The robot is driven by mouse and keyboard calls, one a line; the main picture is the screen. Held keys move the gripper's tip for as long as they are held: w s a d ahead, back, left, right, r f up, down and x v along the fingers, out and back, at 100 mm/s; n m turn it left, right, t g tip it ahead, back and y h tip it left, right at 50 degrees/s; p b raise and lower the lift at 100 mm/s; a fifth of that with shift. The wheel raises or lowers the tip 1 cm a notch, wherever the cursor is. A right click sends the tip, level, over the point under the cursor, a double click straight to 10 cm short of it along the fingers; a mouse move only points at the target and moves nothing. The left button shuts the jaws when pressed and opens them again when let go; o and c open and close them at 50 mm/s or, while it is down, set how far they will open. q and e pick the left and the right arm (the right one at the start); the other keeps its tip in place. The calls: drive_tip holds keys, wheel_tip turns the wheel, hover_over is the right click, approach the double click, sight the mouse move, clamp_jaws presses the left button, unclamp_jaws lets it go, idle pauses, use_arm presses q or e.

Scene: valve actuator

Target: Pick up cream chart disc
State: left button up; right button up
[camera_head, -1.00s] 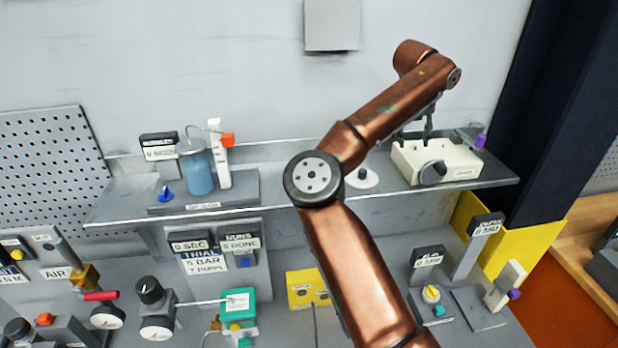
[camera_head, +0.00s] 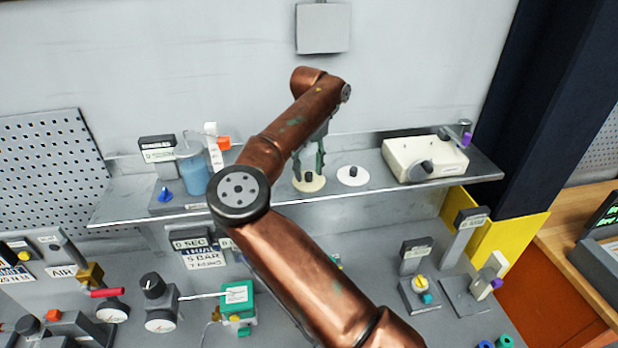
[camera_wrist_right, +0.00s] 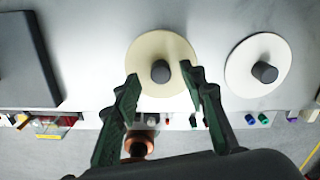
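The cream chart disc (camera_head: 309,182) lies on the raised shelf, with a dark knob at its centre. In the right wrist view the cream disc (camera_wrist_right: 150,52) sits ahead of and between the fingertips. My right gripper (camera_head: 309,166) is above the disc, fingers pointing down. In the right wrist view the gripper (camera_wrist_right: 160,75) is open, with one finger on each side of the disc's near part and nothing visibly clamped. I cannot tell if the fingers touch the disc. My left gripper is not in view.
A white disc (camera_head: 352,176) with a dark knob lies close to the right of the cream disc. A cream box (camera_head: 425,159) stands farther right on the shelf (camera_head: 245,211). A blue jar (camera_head: 194,174) is at the left. Several devices crowd the bench below.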

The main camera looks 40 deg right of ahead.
drive_tip(key=shift+d+f, duration=0.1)
drive_tip(key=shift+f, duration=0.7)
drive_tip(key=shift+c, duration=0.4)
clamp_jaws()
